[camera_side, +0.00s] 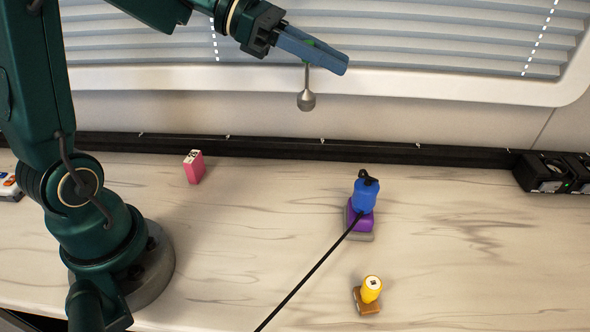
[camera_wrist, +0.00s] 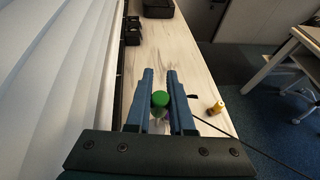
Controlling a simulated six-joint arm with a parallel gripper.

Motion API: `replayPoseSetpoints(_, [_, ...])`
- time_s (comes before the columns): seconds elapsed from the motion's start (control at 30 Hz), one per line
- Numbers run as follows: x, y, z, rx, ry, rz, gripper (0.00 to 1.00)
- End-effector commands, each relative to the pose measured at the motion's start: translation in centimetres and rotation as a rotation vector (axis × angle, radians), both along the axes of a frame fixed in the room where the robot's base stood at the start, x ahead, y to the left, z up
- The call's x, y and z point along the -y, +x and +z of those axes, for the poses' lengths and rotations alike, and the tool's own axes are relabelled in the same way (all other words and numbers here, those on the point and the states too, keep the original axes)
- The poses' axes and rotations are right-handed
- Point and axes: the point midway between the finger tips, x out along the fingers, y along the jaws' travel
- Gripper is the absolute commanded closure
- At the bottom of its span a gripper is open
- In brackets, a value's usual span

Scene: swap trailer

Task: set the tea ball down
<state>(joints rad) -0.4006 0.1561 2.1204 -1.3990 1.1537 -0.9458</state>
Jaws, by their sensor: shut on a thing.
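The tea ball (camera_side: 306,100) is a small grey metal ball on a thin stem, with a green top.
A blue plug-like piece (camera_side: 365,193) with a black cable sits on a purple block (camera_side: 361,219). A yellow piece (camera_side: 371,289) stands on a brown base near the front. A pink box (camera_side: 194,167) stands left. Black boxes (camera_side: 545,173) are at far right. Bare counter (camera_side: 270,215) lies between.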

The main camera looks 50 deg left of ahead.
Motion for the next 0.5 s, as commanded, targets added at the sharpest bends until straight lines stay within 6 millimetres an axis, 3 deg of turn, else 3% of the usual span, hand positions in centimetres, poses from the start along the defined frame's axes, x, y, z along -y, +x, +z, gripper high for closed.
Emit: replayPoseSetpoints(0.5, [-0.1, -0.1, -11.6, -0.012, -0.005, 0.003, 1.0])
